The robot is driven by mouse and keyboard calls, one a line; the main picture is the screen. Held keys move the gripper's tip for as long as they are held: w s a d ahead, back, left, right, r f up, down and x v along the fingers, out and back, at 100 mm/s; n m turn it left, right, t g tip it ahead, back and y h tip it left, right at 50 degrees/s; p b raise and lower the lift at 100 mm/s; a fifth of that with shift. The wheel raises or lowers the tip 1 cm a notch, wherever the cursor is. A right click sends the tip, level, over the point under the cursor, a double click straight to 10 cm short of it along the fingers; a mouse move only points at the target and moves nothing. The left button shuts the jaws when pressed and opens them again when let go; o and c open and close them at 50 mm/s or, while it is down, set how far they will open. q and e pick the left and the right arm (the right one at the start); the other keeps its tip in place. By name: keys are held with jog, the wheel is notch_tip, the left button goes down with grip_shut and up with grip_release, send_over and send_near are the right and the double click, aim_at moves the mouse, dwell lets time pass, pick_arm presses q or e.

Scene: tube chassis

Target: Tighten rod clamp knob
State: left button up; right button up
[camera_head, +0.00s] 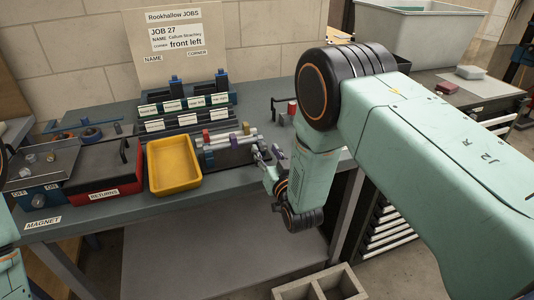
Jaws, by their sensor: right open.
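A small fixture of pale rods (224,138) stands on a dark base (232,156) on the bench, in the middle of the view. How tight any knob is cannot be seen. My right gripper (268,157) is open at the right end of the fixture, close to the rod ends. Contact cannot be told at this size. My left gripper is not in view; only a bit of my left arm shows at the left edge.
A yellow tray (174,138) stands left of the fixture, then a red RETURNS box (103,190). Behind is a labelled rack (184,114) and a sign (178,38) reading JOB 27, front left. A red-topped item (292,107) stands behind my gripper.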

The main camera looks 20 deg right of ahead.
jog(key=shift+w+a+f, duration=0.2)
jog(key=shift+w, duration=0.1)
jog(key=shift+f, duration=0.1)
jog(key=shift+c, duration=1)
jog(key=shift+s+d+r, duration=0.2)
jog(key=shift+s+d, duration=0.05)
jog(key=c, duration=0.4)
jog(key=shift+w+a, duration=0.15)
grip_shut()
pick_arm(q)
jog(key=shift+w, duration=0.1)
